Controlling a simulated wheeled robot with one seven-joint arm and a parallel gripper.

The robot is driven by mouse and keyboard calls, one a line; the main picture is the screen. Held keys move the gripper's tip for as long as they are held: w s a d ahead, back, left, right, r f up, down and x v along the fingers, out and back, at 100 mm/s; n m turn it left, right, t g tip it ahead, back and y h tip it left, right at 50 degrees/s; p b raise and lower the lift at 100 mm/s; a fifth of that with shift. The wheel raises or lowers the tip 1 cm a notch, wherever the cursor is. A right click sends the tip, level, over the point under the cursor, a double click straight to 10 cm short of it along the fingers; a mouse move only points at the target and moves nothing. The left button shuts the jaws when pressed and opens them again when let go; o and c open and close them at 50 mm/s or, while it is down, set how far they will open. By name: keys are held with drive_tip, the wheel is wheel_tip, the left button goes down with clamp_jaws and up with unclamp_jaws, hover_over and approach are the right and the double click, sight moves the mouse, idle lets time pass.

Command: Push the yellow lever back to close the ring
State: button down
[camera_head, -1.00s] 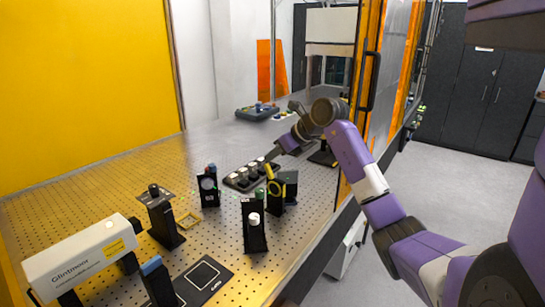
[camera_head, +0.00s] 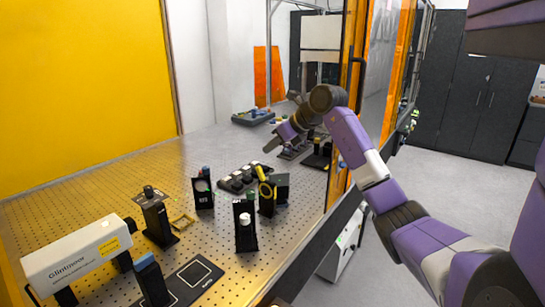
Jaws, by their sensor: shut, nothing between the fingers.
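The yellow lever (camera_head: 261,173) stands up from the top of a small black optics mount and leans to the upper left. Below it is the yellow-edged ring (camera_head: 264,193) on the mount's face. The ring is small, and I cannot tell whether it is closed. My gripper (camera_head: 270,146) is shut and empty. It is above and beyond the lever in the picture, apart from it, with its fingers pointing down to the left.
A black tray with several round white-topped parts (camera_head: 237,180) lies just left of the lever. Black mounts (camera_head: 244,224) stand in front. A white laser box (camera_head: 75,255) is at the front left.

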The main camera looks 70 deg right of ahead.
wheel_tip(320, 180, up, 7)
drive_tip(key=w+b, duration=0.1)
drive_tip(key=shift+w+d, duration=0.15)
drive_tip(key=shift+w, duration=0.05)
idle(0.6)
